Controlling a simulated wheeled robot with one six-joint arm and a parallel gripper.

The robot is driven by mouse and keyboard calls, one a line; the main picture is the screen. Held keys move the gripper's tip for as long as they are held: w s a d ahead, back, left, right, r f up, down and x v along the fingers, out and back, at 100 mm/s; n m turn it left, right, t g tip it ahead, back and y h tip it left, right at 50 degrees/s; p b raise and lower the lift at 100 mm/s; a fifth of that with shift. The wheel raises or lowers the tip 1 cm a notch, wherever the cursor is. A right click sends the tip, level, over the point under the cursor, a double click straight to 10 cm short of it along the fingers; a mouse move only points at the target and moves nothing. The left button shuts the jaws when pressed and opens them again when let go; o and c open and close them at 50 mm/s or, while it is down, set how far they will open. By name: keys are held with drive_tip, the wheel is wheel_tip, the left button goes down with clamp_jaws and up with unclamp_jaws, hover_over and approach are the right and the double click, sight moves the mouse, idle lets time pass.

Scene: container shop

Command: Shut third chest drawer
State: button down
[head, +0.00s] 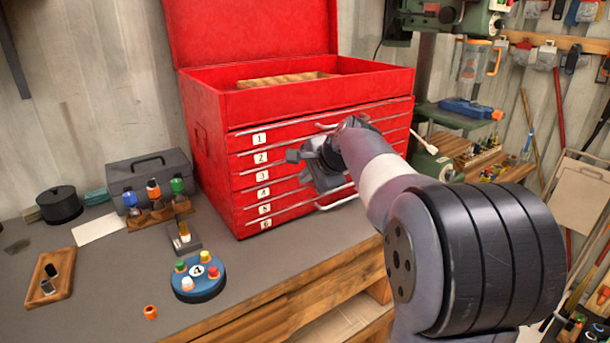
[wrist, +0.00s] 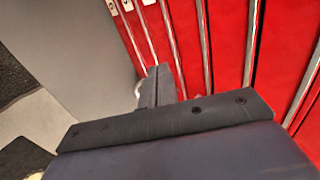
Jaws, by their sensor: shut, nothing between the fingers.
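The red tool chest (head: 215,150) stands on the bench with its lid up. Its drawer fronts carry number labels 1 to 6. The third drawer (head: 273,174) shows its left part, with label 3, looking about level with its neighbours; my gripper and arm hide its middle. I cannot tell whether it stands slightly out. My gripper (head: 300,158) is shut and empty in front of the middle drawers. In the wrist view its closed fingers (wrist: 158,86) point at the red fronts, close to them; contact cannot be told.
A grey toolbox (head: 148,170), a blue round board with coloured pegs (head: 197,283) and a wooden tray (head: 38,288) lie left on the bench. A green drill press (head: 424,80) stands right of the chest.

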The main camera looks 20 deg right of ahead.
drive_tip(key=v, duration=1)
drive_tip(key=shift+f, duration=0.1)
